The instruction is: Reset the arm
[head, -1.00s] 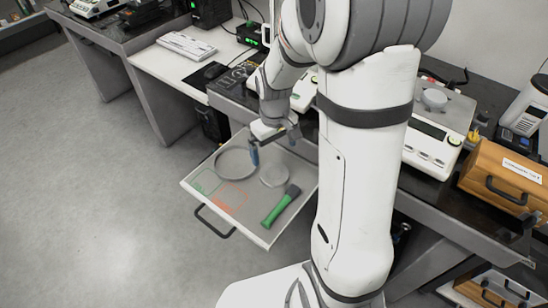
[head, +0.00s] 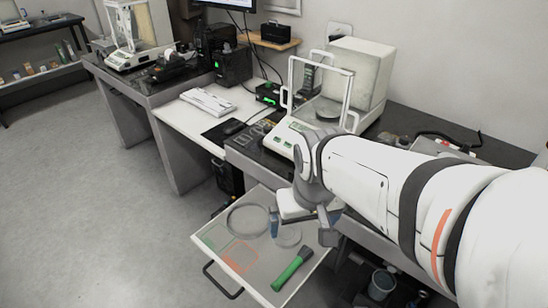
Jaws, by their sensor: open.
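My arm comes in from the right and reaches across the front of the bench. My gripper (head: 301,228) is at its end, over the right part of an open drawer (head: 228,262). The jaws are apart, with a bluish fingertip on the left and a grey one on the right, and nothing shows between them. A small round dish (head: 288,238) lies in the drawer, partly hidden behind the gripper. I cannot tell the gripper's exact height above it.
The drawer also holds a larger round dish (head: 247,221) and a green-handled tool (head: 291,270). A balance with a framed shield (head: 318,112) stands on the bench behind my gripper. A keyboard (head: 207,101) lies to the left. A bucket (head: 381,285) is below the bench. Floor at left is clear.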

